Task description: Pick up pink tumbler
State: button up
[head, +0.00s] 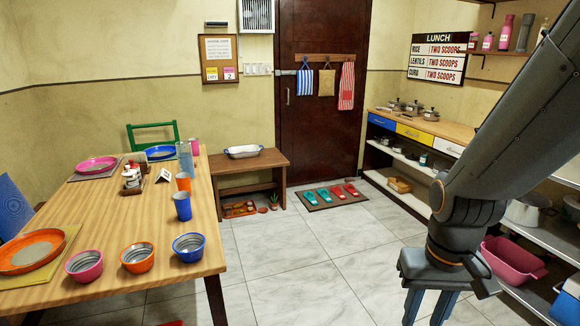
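A pink tumbler (195,146) stands near the far right corner of the wooden dining table (150,220). It is small in view and partly hidden behind a grey-blue jug or tall cup (184,158). An orange tumbler (183,182) and a blue tumbler (182,207) stand nearer along the table's right edge. My gripper (427,312) hangs at the lower right, pointing down, well away from the table. Its two blue fingers are apart with nothing visible between them; their tips are cut off by the frame.
Pink, orange and blue bowls (138,258) line the table's near edge. Plates, condiment bottles (131,178) and a small card (164,175) also sit on it. A bench (252,182) stands behind. Shelving (445,160) runs along the right wall. The tiled floor between is largely clear.

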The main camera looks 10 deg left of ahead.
aim_at(194, 147)
jog(key=u, duration=0.25)
jog(key=i, duration=1.85)
jog(key=u, duration=0.6)
jog(key=i, duration=1.75)
jog(key=u, duration=0.6)
jog(key=i, duration=0.95)
jog(key=u, duration=0.05)
